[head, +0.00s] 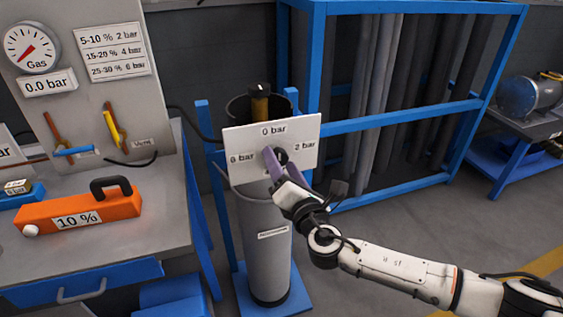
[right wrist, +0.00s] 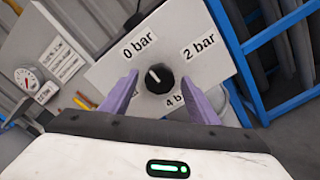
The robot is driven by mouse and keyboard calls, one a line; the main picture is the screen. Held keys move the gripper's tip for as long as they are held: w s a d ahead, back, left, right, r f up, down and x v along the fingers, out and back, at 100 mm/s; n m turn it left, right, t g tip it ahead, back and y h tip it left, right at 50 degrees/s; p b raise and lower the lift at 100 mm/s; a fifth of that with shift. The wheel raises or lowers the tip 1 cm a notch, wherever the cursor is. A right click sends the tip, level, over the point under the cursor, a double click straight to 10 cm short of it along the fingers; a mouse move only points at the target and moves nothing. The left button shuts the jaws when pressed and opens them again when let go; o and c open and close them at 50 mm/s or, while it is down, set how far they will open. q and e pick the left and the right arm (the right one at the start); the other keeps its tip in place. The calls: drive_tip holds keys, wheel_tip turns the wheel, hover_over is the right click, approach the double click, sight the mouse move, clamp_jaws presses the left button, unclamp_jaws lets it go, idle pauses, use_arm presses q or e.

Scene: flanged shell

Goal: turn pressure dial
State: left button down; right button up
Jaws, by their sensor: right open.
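The pressure dial is a black knob (right wrist: 159,77) with a white pointer line, on a white panel (head: 299,127) fixed at the top of a grey cylinder (head: 264,262). The pointer is aimed roughly at the "0 bar" label in the right wrist view. "2 bar" and a partly hidden "4 bar" are also around the knob there; "6 bar" shows at the panel's left in the head view. My right gripper (right wrist: 159,81) is open, with one purple finger on each side of the knob; I cannot tell whether they touch it. My left gripper is not in view.
A bench on the left holds an orange box (head: 80,211) marked "10 %". A board behind it carries a gas gauge (head: 31,47) reading 0.0 bar and a pressure chart (head: 112,52). A blue rack (head: 400,118) stands behind the cylinder.

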drive_tip(key=shift+w+a, duration=0.1)
drive_tip(key=shift+w, duration=0.15)
drive_tip(key=c, duration=1)
drive_tip(key=shift+c, duration=0.2)
drive_tip(key=shift+f, duration=0.1)
